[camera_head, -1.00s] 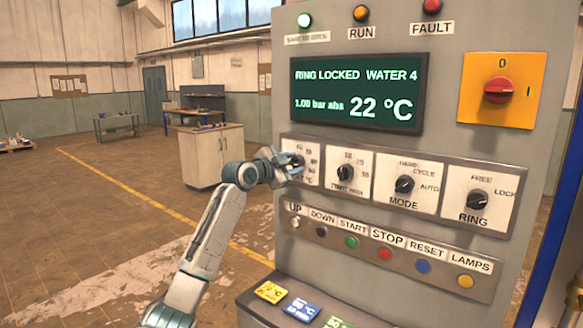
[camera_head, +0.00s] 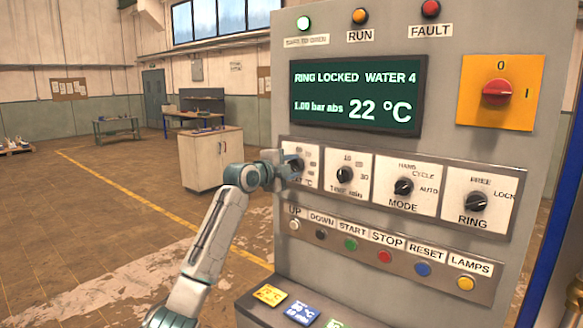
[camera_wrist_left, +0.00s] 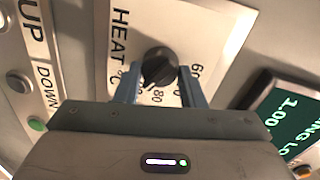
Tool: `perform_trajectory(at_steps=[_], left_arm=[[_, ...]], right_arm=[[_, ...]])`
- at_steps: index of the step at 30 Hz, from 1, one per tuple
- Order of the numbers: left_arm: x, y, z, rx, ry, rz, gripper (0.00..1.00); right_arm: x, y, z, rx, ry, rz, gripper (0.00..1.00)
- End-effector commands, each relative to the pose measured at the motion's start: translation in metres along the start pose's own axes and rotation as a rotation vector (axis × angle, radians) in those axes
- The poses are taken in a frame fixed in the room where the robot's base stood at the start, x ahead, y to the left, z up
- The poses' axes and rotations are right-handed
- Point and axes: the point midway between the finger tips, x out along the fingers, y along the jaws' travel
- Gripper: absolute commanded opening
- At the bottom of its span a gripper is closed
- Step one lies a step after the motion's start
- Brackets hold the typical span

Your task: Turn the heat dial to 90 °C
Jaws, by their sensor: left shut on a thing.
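The heat dial (camera_wrist_left: 158,65) is a black knob on a white plate marked HEAT, with 60 and 80 readable on its scale in the left wrist view. My left gripper (camera_wrist_left: 161,72) is shut on it, one blue-grey finger on each side. I cannot read the pointer's exact mark. The display (camera_head: 357,96) reads RING LOCKED, WATER 4, 1.00 bar abs and 22 °C. My right gripper is not in view.
The time dial (camera_head: 344,175), mode dial (camera_head: 404,187) and ring dial (camera_head: 476,202) sit to the right in the same row. Push buttons (camera_head: 384,257) run below them. A red switch (camera_head: 496,93) is at upper right. Coloured cards (camera_head: 300,311) lie on the ledge below.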

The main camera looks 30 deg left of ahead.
Motion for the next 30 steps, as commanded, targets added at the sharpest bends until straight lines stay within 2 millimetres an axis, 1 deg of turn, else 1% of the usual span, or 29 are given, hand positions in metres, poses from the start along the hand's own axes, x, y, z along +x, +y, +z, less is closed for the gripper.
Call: perform_trajectory(at_steps=[12, 13, 15, 16, 25, 28, 30], left_arm=[[0.0, 0.002, 0.0, 0.007, 0.0, 0.003, 0.13], [0.0, 0.002, 0.0, 0.006, 0.0, 0.003, 0.42], [0.0, 0.002, 0.0, 0.006, 0.0, 0.003, 0.56], [0.0, 0.002, 0.0, 0.006, 0.0, 0.003, 0.58], [-0.002, 0.001, 0.0, 0.006, 0.0, 0.001, 0.58], [-0.01, 0.003, 0.001, 0.007, -0.001, 0.0, 0.58], [-0.02, 0.004, 0.001, 0.01, -0.001, 0.0, 0.58]], right_arm=[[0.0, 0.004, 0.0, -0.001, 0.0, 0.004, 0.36], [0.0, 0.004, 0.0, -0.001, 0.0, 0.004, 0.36], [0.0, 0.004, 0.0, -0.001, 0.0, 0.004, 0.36], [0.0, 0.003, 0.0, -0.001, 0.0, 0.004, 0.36], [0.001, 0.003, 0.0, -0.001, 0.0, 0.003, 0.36], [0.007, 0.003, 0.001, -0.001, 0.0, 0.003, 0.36], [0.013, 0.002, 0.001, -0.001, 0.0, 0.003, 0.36]])
